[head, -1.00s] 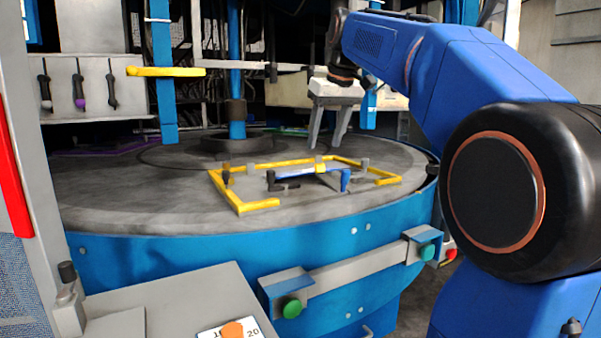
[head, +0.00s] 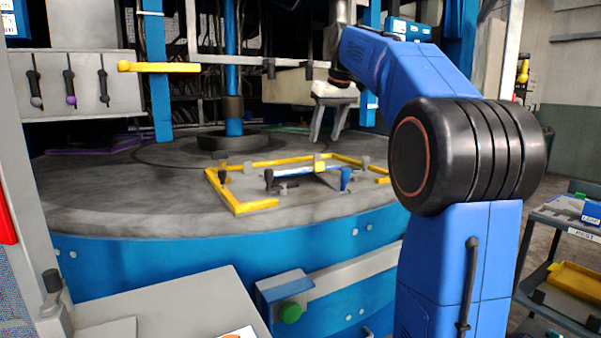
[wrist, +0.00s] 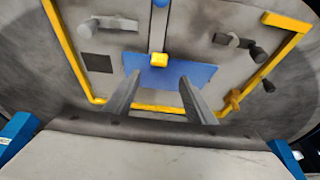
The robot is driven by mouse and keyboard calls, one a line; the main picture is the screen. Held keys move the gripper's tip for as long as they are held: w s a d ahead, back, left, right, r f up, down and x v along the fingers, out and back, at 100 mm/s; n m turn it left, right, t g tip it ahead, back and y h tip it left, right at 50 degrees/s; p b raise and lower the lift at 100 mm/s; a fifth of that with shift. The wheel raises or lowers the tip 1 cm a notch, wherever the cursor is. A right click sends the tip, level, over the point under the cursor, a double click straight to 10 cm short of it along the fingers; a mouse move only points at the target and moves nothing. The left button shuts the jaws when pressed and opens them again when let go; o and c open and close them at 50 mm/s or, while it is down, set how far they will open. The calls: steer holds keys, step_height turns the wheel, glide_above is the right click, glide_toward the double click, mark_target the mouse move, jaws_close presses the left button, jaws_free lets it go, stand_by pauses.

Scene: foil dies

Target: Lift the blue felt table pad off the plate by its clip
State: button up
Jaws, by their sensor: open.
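The blue felt pad (wrist: 190,76) lies flat on the grey plate (wrist: 120,38) in the wrist view. A small yellow clip (wrist: 158,60) stands on it near its far edge. My gripper (head: 326,138) is open and empty, above and behind the pad in the head view. In the wrist view my gripper's fingers (wrist: 160,79) are spread apart, their tips overlapping the pad's left and right parts, short of the clip. Height above the pad is hard to tell.
A yellow frame (head: 237,204) borders the plate on the round grey table (head: 110,205). A blue column (head: 232,70) rises behind. A cart (head: 562,228) stands at right.

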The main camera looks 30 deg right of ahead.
mark_target(320, 163)
steer(key=x, duration=0.9)
steer(key=shift+d+f, duration=0.1)
steer(key=shift+f, duration=0.25)
jaws_close()
